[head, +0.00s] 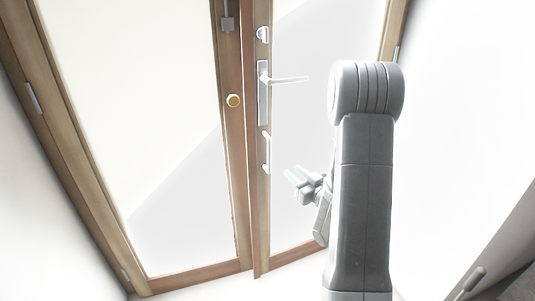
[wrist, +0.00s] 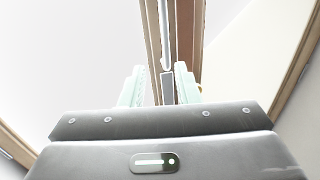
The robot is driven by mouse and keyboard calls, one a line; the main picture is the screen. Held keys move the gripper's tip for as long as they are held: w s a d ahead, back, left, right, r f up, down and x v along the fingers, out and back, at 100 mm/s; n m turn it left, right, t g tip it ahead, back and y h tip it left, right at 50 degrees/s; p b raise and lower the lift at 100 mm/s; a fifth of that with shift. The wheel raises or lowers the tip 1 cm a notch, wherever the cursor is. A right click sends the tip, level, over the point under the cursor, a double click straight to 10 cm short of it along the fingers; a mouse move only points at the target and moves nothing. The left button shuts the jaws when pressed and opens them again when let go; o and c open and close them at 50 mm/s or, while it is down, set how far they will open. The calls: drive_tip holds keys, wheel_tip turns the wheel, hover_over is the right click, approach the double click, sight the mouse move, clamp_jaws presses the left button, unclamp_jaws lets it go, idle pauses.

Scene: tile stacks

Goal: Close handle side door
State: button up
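The handle side door (head: 258,215) is the right leaf of a wood-framed glass double door. Its edge stands slightly out from the left leaf, so it looks ajar. It carries a silver lever handle (head: 288,80) on a plate and a pull handle (head: 267,153) below. My gripper (head: 295,175) is in front of this leaf, right of and a little below the pull handle, apart from it. In the wrist view my gripper (wrist: 159,72) has its two pale green fingers spread with nothing held. A grey upright bar (wrist: 166,40) and brown door wood show beyond them.
The left leaf (head: 180,130) has a gold round knob (head: 233,100) near the meeting edge. A wood frame surrounds both leaves. White walls stand on both sides, and another handle (head: 474,279) shows at the lower right. My arm covers part of the right leaf.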

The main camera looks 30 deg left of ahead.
sight(270, 156)
drive_tip(key=shift+g, duration=0.3)
drive_tip(key=x, duration=1.3)
drive_tip(key=shift+s+a+p, duration=0.25)
drive_tip(key=shift+a+p, duration=0.05)
drive_tip(key=shift+a, duration=0.05)
clamp_jaws()
